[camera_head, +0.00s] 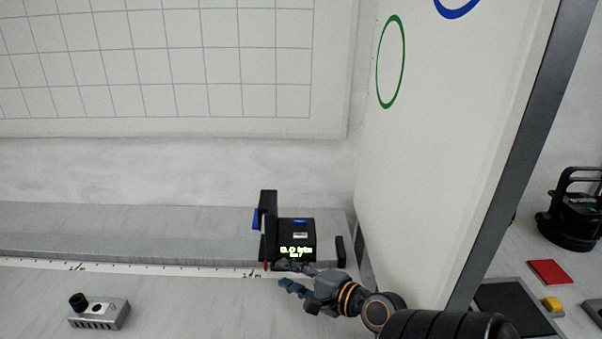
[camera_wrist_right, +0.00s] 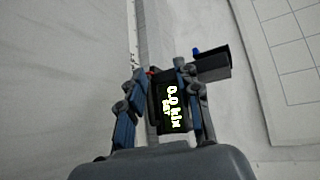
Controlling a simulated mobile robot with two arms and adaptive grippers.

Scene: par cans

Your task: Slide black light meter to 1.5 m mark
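The black light meter (camera_head: 298,231) stands at the right part of the bench rail, its lit display reading what looks like 0.0 klx. A red pointer (camera_head: 265,266) at its lower left meets the white scale strip (camera_head: 165,270) near the right-hand label. The labels are too small to read surely. My right gripper (camera_head: 297,279) is at the meter's near side. In the right wrist view the meter (camera_wrist_right: 167,115) shows between the spread fingers (camera_wrist_right: 160,100); a gap shows on the left, and contact on the right cannot be told. My left gripper is out of view.
A grey box with a black knob (camera_head: 100,313) sits on the bench at lower left, in front of the scale. A black end stop (camera_head: 341,252) and a tall white panel (camera_head: 440,150) stand right of the meter. The rail left of the meter is clear.

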